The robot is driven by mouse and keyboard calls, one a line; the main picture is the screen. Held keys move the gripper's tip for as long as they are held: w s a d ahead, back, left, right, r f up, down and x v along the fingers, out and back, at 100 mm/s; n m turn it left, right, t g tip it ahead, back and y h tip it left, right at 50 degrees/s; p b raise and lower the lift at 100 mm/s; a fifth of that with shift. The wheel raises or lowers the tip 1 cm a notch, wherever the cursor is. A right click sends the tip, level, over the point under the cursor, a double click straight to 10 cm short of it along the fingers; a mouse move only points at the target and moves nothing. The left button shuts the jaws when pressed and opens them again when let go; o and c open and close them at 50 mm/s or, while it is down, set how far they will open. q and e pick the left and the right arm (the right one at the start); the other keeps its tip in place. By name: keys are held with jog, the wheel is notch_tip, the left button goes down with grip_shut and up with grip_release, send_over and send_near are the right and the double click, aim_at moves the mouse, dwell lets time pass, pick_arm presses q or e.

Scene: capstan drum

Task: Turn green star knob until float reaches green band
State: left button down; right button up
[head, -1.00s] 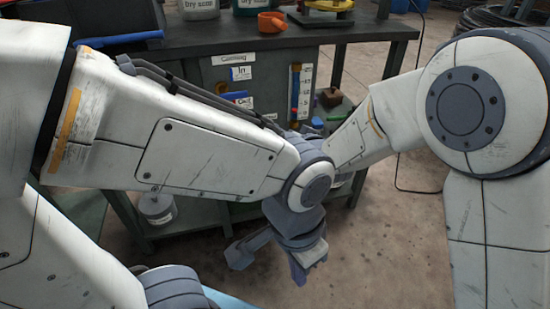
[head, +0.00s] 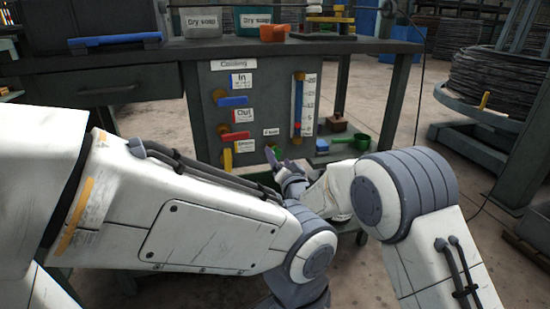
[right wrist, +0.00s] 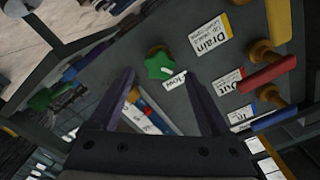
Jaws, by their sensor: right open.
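The green star knob (right wrist: 158,65) sits on the dark panel, beside a small white Flow label, in the right wrist view. My right gripper (right wrist: 160,74) is open and empty, its two fingers pointing at the panel with the knob between and beyond their tips. In the head view my right gripper (head: 283,166) is just below the Flow label, and it and the arm largely hide the knob. The gauge (head: 303,105) is a vertical tube with a white scale, with red showing low in it. I cannot make out the green band. My left gripper is out of view.
Blue (head: 233,100), red (head: 236,136) and yellow (head: 227,158) levers stick out left of the gauge. A green scoop (head: 361,142) lies on the low shelf at right. My left forearm crosses in front of the bench.

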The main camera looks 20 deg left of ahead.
aim_at(276, 153)
jog(key=shift+b+x, duration=0.5)
jog(key=shift+x, duration=1.65)
jog(key=c, duration=1.2)
jog(key=shift+a, duration=0.15)
grip_shut()
